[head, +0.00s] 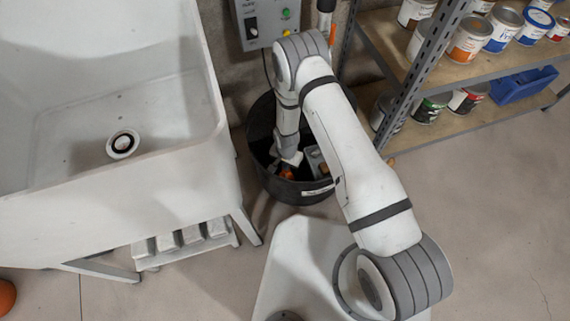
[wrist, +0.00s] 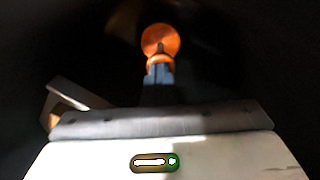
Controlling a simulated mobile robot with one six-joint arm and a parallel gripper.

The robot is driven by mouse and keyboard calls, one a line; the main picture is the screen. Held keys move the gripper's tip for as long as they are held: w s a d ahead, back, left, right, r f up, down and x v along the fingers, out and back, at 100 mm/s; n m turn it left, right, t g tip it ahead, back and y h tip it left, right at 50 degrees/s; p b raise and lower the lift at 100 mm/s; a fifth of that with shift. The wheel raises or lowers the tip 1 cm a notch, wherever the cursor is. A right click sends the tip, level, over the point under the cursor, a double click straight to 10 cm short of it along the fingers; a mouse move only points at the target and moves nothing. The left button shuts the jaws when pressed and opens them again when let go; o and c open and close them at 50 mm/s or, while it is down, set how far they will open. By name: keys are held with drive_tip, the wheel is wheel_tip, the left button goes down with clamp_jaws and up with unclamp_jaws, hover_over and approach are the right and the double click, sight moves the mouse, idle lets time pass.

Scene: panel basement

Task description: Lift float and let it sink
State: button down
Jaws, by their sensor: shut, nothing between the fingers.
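A black round tub (head: 262,172) stands on the floor between the sink and the shelf. My arm reaches down into it, and my gripper (head: 284,168) is inside, below the rim. A small orange float (head: 287,174) shows beside the gripper. In the wrist view the float (wrist: 160,39) is a round orange body with an orange piece under it, straight ahead of my gripper (wrist: 160,70). The fingers are close together and hold nothing. Whether they touch the float cannot be told. A grey pump-like unit (head: 316,160) is partly visible in the tub; its lower part is hidden.
A white sink (head: 225,190) stands close on the left. A metal shelf (head: 404,92) with paint cans and a blue tray (head: 524,84) is at upper right. A control box (head: 263,22) with buttons hangs on the wall behind the tub. The floor at right is clear.

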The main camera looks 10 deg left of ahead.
drive_tip(key=c, duration=1.1)
unclamp_jaws()
drive_tip(key=shift+o, duration=0.2)
wheel_tip(320, 180, up, 8)
drive_tip(key=p, duration=0.2)
drive_tip(key=shift+f, duration=0.1)
